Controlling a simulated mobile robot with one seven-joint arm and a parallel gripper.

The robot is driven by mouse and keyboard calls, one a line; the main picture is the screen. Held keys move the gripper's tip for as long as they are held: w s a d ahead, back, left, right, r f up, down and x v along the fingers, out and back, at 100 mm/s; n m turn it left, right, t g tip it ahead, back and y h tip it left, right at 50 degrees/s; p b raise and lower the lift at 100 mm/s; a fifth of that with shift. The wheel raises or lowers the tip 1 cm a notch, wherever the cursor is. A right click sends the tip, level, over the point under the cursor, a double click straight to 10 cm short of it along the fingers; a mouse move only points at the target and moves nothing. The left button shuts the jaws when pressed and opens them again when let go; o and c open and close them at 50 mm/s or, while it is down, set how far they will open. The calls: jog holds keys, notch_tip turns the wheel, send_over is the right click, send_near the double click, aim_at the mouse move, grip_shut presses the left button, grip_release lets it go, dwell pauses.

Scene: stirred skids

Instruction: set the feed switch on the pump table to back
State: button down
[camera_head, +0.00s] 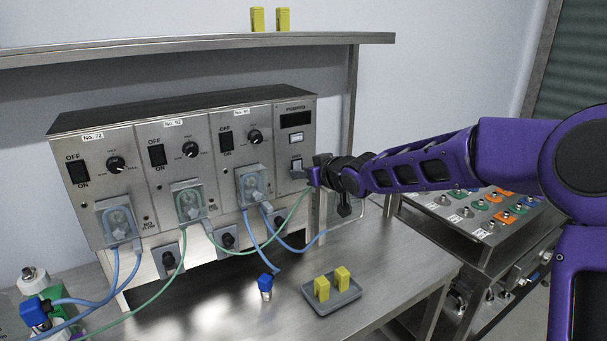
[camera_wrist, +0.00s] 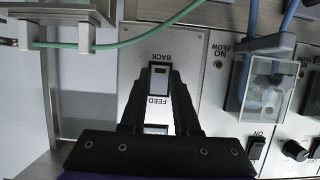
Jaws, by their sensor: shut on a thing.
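The feed switch (camera_wrist: 160,80) is a small black-framed rocker on the steel panel in the wrist view. The word BACK stands at one end and FEED at the other, both upside down there. A small reddish mark shows near its BACK end. My gripper (camera_wrist: 160,74) has one finger on each side of the switch and is shut on it. I cannot tell which end is pressed in. In the head view, my gripper (camera_head: 308,175) is at the right-hand panel of the pump unit (camera_head: 285,140), and its fingers partly cover the switch (camera_head: 296,165).
Several pump modules with OFF/ON switches, dials and clear pump heads (camera_head: 252,184) stand to the left. A green tube (camera_wrist: 140,38) runs close to the switch panel.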

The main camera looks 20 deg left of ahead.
jog(key=f+t+y+b, duration=0.1)
jog(key=b, duration=0.5)
jog(key=shift+t+y+b, duration=0.35)
jog(key=shift+t+y, duration=0.05)
jog(key=shift+r, duration=0.1)
jog(key=c, duration=0.6)
grip_release()
jog(key=shift+c, duration=0.2)
jog(key=p+v, duration=0.4)
jog(key=v, duration=1.3)
jog(key=shift+d, duration=0.2)
